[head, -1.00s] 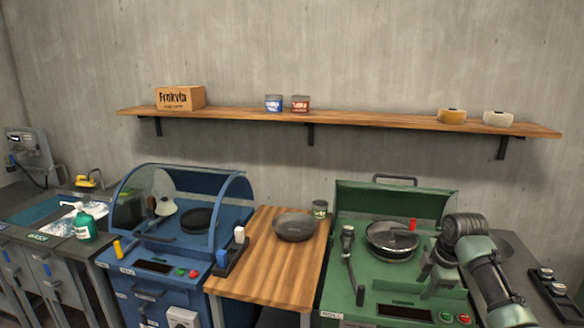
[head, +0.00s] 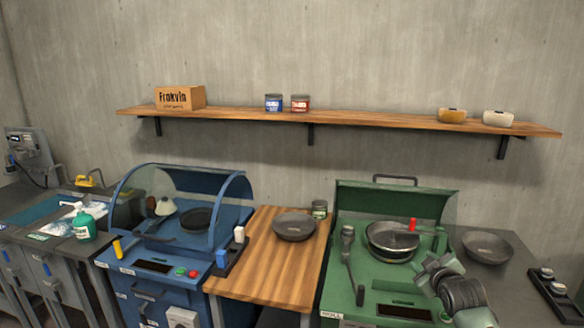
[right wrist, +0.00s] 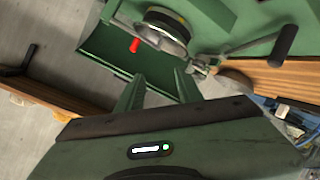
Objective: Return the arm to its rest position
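My right arm comes in at the lower right of the head view, with its gripper (head: 436,268) over the front right of the green machine (head: 365,275). In the right wrist view its two green fingers (right wrist: 158,86) stand apart with nothing between them. A dark round bowl (head: 392,238) sits in the green machine, left of and beyond my gripper, apart from it. It also shows in the right wrist view (right wrist: 165,36). My left gripper is not in view.
A grey bowl (head: 487,245) rests on the dark counter at the right. Another bowl (head: 294,225) and a can (head: 319,209) stand on the wooden table (head: 262,280). A blue machine (head: 160,250) is at the left. The green hood (head: 398,197) stands raised; the wall shelf (head: 380,119) is above.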

